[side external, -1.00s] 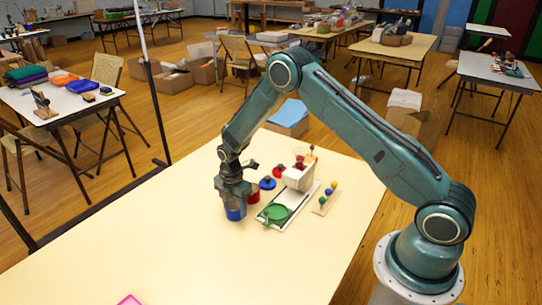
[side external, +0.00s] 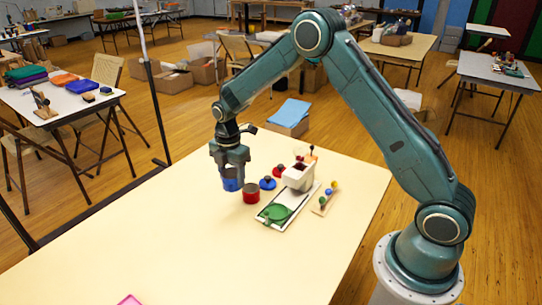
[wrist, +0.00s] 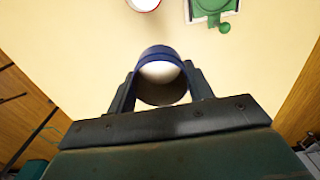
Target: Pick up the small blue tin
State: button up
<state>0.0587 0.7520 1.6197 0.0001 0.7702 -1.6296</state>
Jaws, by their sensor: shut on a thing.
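The small blue tin (side external: 231,184) is held between the fingers of my gripper (side external: 230,172), raised above the cream table (side external: 150,240). In the wrist view my gripper (wrist: 160,95) has a finger on each side of the blue tin (wrist: 160,54), whose open top and pale inside face the camera. A red tin (side external: 251,193) stands on the table just right of and below the blue tin in the side view. It also shows partly at the top edge of the wrist view (wrist: 145,4).
A green lidded piece (side external: 276,213) lies on a white board, beside a pale container (side external: 298,178). A blue lid (side external: 267,183) lies near them. A small rack with coloured balls (side external: 325,199) is at right. A pink item (side external: 130,300) lies at the front edge. The table's left part is clear.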

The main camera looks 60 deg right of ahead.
notch_tip(320, 180, up, 8)
dwell(0.4)
jog(key=shift+f, duration=0.1)
dwell(0.4)
jog(key=s+d+f, duration=0.7)
jog(key=s+f, duration=0.4)
jog(key=shift+f, duration=0.25)
jog(key=shift+f, duration=2.7)
jog(key=shift+f, duration=0.65)
